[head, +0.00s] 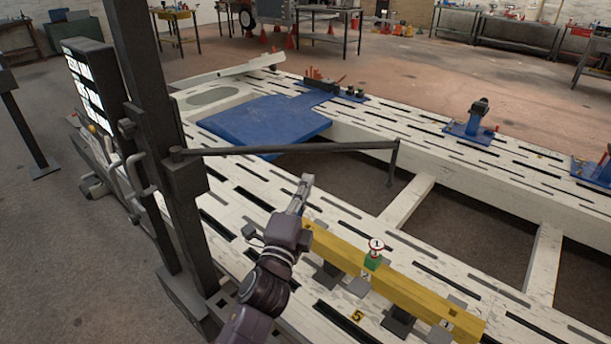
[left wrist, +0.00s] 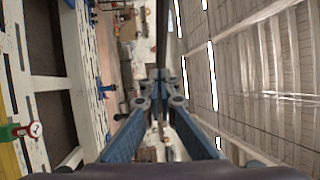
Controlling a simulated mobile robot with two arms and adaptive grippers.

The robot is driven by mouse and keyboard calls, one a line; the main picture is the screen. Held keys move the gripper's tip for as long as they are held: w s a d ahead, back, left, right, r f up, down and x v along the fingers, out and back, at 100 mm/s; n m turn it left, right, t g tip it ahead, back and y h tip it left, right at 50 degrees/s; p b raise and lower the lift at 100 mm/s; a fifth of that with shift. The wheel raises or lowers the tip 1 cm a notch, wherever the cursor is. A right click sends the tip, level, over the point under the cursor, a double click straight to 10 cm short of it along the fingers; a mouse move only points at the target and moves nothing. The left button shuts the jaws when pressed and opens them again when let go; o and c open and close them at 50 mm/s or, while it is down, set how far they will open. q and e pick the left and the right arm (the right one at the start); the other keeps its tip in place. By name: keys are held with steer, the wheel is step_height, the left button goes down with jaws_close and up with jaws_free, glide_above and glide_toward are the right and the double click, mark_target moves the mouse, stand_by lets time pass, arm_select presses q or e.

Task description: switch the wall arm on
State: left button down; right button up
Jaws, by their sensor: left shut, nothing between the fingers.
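The dark horizontal arm (head: 290,149) reaches right from a dark upright post (head: 150,120) at the left of the bench. A short end piece (head: 391,165) hangs down from its far end. I cannot make out a switch on it. My left gripper (head: 304,182) is shut and empty, pointing up and away, below the arm in the head picture; I cannot tell the true gap. In the left wrist view its two blue-grey fingers meet at the tips (left wrist: 158,76). A dark strip (left wrist: 163,30) shows beyond them, possibly part of the arm. My right gripper is in neither view.
The pale slotted frame bench (head: 240,190) carries a blue plate (head: 265,122) and blue clamps (head: 470,127). A yellow beam (head: 410,293) with a green block (head: 372,263) and a round marker "1" (head: 376,245) lies right of my left gripper. A lit panel (head: 87,90) stands left.

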arm_select(q)
steer(key=s, duration=0.4)
steer(key=s+b, duration=0.1)
steer(key=shift+s+d+f, duration=0.4)
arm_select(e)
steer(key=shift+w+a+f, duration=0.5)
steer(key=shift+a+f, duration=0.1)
